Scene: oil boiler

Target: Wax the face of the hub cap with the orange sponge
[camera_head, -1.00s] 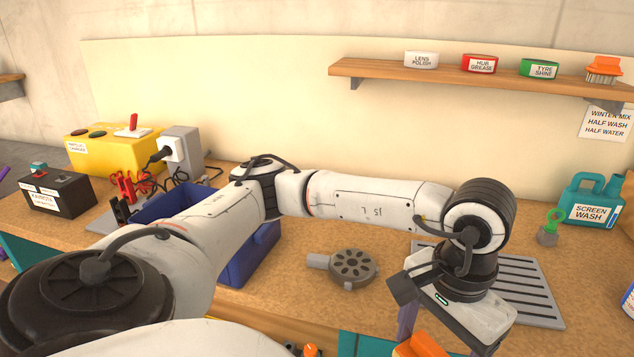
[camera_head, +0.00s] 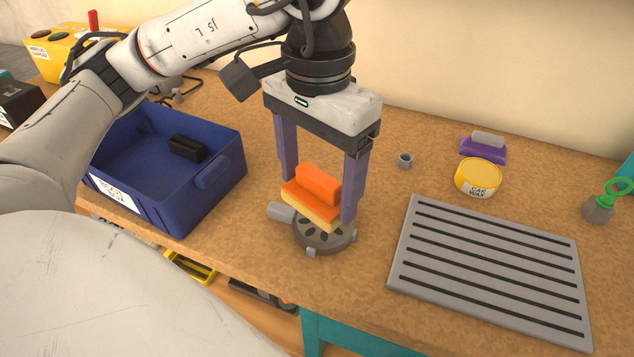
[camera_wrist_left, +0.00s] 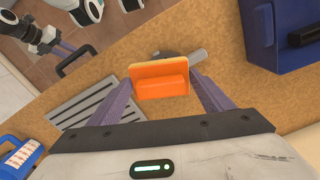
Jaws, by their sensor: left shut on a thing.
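The orange sponge (camera_head: 318,185), with a yellowish pad underneath, is held between the purple fingers of my left gripper (camera_head: 318,200). It also shows in the left wrist view (camera_wrist_left: 160,82). The grey round hub cap (camera_head: 325,238), with dark holes and a short stub at its left, lies on the bench directly under the sponge. The sponge hides part of its face. I cannot tell whether the pad touches it. What looks like my right gripper (camera_wrist_left: 64,52) shows small at the upper left of the left wrist view, its opening unclear.
A yellow car wax tin (camera_head: 480,178) and a purple brush-like block (camera_head: 484,147) stand at the back right. A grey slotted tray (camera_head: 490,275) lies to the right. A blue bin (camera_head: 225,175) holding a black block stands left. A small grey cup (camera_head: 405,160) is behind.

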